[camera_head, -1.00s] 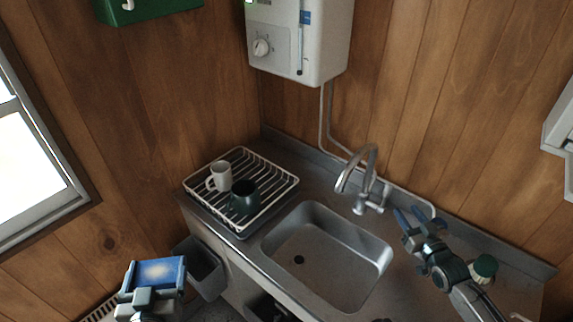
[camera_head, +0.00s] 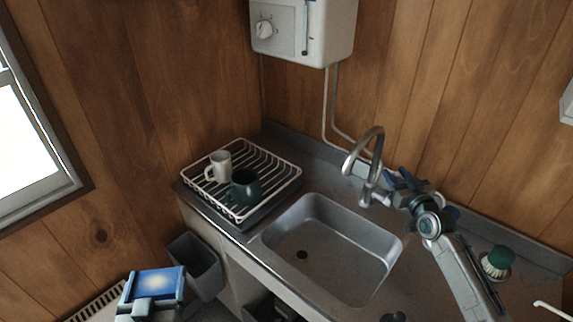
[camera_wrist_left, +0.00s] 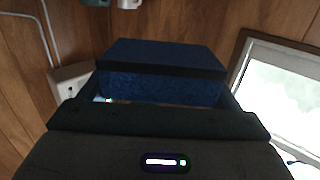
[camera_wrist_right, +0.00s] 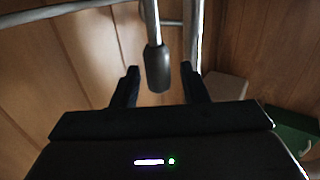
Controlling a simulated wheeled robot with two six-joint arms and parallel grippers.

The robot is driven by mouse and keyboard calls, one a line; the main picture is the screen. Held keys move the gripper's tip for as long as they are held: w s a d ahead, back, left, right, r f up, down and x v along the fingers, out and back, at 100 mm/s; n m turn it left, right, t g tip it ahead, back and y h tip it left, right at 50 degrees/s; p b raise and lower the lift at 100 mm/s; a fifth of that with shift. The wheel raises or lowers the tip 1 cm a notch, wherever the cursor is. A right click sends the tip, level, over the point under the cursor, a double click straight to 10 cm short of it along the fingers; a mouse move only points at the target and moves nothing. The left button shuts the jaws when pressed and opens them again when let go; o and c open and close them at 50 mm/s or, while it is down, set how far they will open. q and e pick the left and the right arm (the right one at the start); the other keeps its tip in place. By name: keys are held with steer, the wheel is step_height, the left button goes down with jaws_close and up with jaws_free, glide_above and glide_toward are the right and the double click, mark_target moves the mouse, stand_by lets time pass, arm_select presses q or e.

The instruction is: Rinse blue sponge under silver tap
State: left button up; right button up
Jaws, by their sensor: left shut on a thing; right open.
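The blue sponge (camera_head: 160,281) is at the bottom left of the head view, held in my left gripper (camera_head: 155,290), well apart from the sink. In the left wrist view the sponge (camera_wrist_left: 160,85) sits between the shut fingers. The silver tap (camera_head: 374,150) arches over the back of the sink (camera_head: 345,262). My right gripper (camera_head: 395,188) is open beside the tap's base. In the right wrist view a silver rod with a dark tip (camera_wrist_right: 157,70), apparently the tap's lever, stands between its fingers. I see no running water.
A white dish rack (camera_head: 285,165) left of the sink holds a white mug (camera_head: 221,165) and a dark green mug (camera_head: 244,187). A green-topped brush (camera_head: 497,260) stands near my right arm. A grey bin (camera_head: 195,265) hangs at the counter front. A heater (camera_head: 300,30) is above.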

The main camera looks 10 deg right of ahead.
arm_select(q)
steer(key=shift+w+d, duration=0.1)
arm_select(e)
steer(key=shift+w+f, duration=0.1)
steer(key=shift+w, duration=0.1)
steer(key=shift+s, duration=0.1)
steer(key=shift+c, duration=0.2)
jaws_close()
arm_select(q)
steer(key=shift+f, duration=0.1)
